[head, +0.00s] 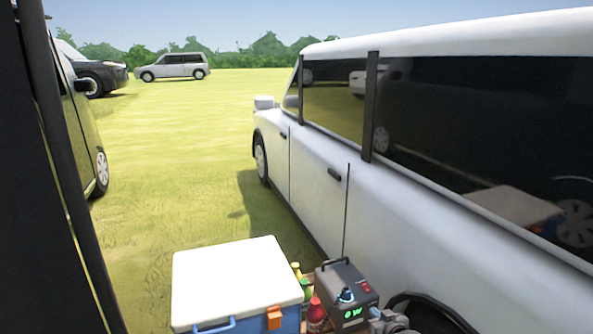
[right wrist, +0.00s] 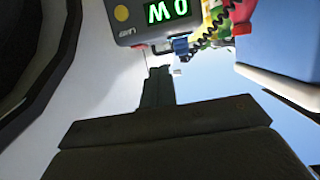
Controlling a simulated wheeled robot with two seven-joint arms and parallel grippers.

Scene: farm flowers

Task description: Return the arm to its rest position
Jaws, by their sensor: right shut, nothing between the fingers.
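My right gripper (head: 388,320) shows at the bottom edge of the head view, beside the dark power box and close to the white car's rear wheel. In the right wrist view its dark fingers (right wrist: 157,88) are together with nothing between them. The power box (head: 345,292) has a green lit display and a black top handle. It also shows upside down at the top of the right wrist view (right wrist: 150,18), beyond the fingertips. My left gripper is not in the head view.
A blue cooler with a white lid (head: 235,280) stands left of the power box. Red and yellow-green bottles (head: 316,314) stand between them. A long white car (head: 320,190) fills the right side. A dark post (head: 60,170) stands at left. Grass (head: 180,150) lies open beyond.

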